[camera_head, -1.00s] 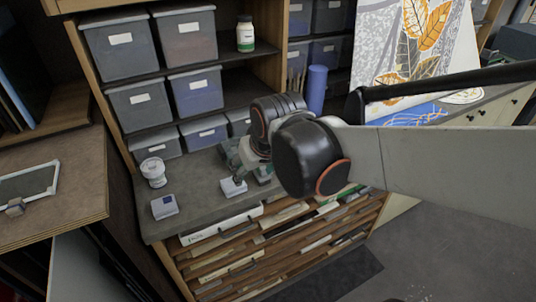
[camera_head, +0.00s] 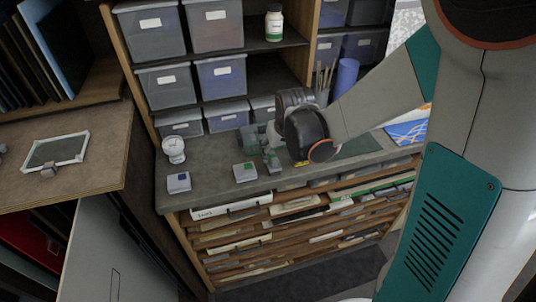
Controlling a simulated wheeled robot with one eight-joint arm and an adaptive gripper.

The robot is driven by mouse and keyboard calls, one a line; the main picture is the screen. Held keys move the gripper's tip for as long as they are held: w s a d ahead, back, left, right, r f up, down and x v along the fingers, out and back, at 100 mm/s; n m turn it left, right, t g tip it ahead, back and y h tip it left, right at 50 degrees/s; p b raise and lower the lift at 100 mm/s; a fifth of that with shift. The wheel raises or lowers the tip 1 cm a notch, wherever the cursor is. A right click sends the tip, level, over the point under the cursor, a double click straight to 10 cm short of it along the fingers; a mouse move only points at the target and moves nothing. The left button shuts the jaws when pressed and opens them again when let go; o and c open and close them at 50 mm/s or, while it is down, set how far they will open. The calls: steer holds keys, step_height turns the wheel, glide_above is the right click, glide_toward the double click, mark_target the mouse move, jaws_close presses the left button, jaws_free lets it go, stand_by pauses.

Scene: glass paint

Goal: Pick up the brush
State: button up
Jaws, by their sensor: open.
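Several thin brushes (camera_head: 325,76) stand upright in a holder at the back right of the grey counter, beside a blue roll. I cannot tell which one is the task's brush. A small yellow item (camera_head: 301,163) lies on the counter, partly hidden by my arm; I cannot tell what it is. My gripper (camera_head: 261,153) is low over the middle of the counter, left of the brush holder and apart from it. It is open, and I see nothing held in it. My wrist hides part of the counter behind it.
Small boxes with a green label (camera_head: 245,172) and a blue label (camera_head: 178,182) and a white jar (camera_head: 174,150) stand on the counter (camera_head: 215,190). Shelves of grey bins (camera_head: 165,87) rise behind. Open flat drawers (camera_head: 300,225) lie below. A blue roll (camera_head: 346,75) stands near the brushes.

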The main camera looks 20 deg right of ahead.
mark_target(274, 158)
steer(key=shift+a+b+x, duration=0.15)
steer(key=shift+b+x, duration=0.25)
steer(key=shift+x, duration=1.75)
steer(key=shift+a+b+x, duration=0.15)
steer(key=shift+b+x, duration=0.25)
steer(key=shift+x, duration=1.7)
steer(key=shift+s, duration=0.1)
steer(key=c, duration=1.2)
steer(key=shift+c, duration=0.2)
step_height(274, 158, up, 20)
steer(key=p, duration=0.3)
steer(key=shift+p, duration=0.4)
